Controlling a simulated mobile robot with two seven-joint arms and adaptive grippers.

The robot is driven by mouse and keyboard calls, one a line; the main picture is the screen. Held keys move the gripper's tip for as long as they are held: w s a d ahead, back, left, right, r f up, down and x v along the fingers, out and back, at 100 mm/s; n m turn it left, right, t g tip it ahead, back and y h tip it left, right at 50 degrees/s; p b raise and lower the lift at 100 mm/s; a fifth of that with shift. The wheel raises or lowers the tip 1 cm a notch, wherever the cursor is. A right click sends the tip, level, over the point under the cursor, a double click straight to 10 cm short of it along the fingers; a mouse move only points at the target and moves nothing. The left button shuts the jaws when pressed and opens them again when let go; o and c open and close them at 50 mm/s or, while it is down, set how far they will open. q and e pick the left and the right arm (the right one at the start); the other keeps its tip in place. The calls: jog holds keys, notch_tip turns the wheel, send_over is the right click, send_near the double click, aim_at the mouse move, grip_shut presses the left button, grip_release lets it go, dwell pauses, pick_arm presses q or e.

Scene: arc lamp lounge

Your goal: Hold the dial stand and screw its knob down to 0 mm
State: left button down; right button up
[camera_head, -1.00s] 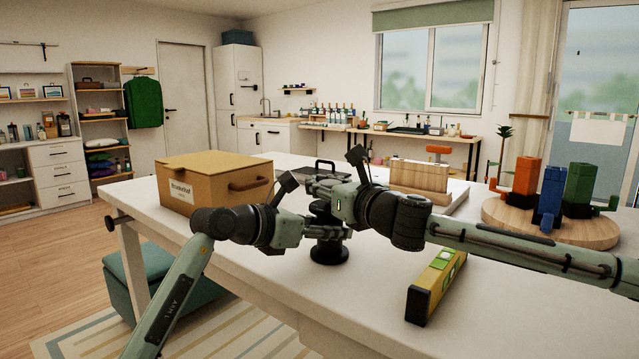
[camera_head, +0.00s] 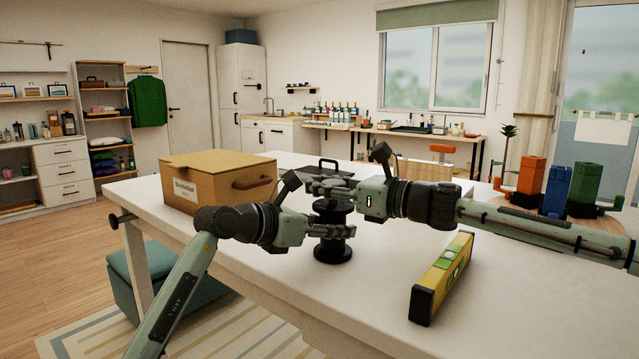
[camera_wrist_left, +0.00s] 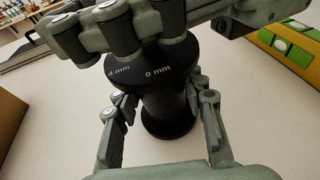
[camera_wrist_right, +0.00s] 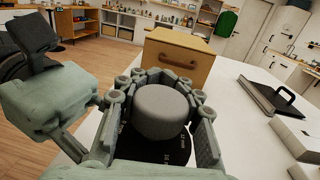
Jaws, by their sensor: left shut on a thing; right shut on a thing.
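The black dial stand (camera_head: 333,252) stands upright on the white table, with a wide round base and a wider disc on top. My left gripper (camera_head: 345,231) is shut on its narrow column, below the disc. My right gripper (camera_head: 330,189) is above the disc, its fingers shut around the round grey knob (camera_wrist_right: 160,110). In the left wrist view the disc's rim (camera_wrist_left: 155,72) carries the marks "4 mm" and "0 mm", with "0 mm" right of the middle. The right fingers hide the knob there. I cannot tell which mark is set.
A cardboard box (camera_head: 220,185) stands to the left of the stand. A yellow-green spirit level (camera_head: 441,278) lies to the right. A black-handled tray (camera_head: 325,170) is behind. Orange (camera_head: 530,180), blue (camera_head: 554,190) and green (camera_head: 583,188) objects stand at the far right.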

aim_at(313, 206)
jog(key=n+g, duration=0.1)
jog(key=g, duration=0.1)
jog(key=n+g+y, duration=0.1)
jog(key=n+g, duration=0.1)
jog(key=s+n+g+y, duration=0.1)
jog(key=g, duration=0.1)
jog(key=shift+a+r+n+g, duration=0.2)
jog(key=shift+a+n+g, duration=0.1)
jog(key=shift+g, duration=0.1)
jog(key=shift+s+d+r+n+g, duration=0.1)
jog(key=shift+s+n+g, duration=0.1)
jog(key=shift+n+g, duration=0.6)
jog(key=shift+s+a+r+n+g, duration=0.15)
jog(key=shift+n+g, duration=0.25)
jog(key=shift+g, duration=0.65)
jog(key=shift+s+d+f+n+g, duration=0.15)
jog(key=shift+s+n+g, duration=0.1)
jog(key=shift+n+g, duration=0.55)
jog(key=shift+s+r+g, duration=0.1)
jog(key=shift+s+g, duration=0.25)
jog(key=shift+g, duration=0.3)
jog(key=o, duration=1.3)
jog(key=shift+f, duration=0.25)
notch_tip(313, 206, up, 10)
jog(key=shift+r, duration=0.1)
jog(key=shift+o, duration=0.4)
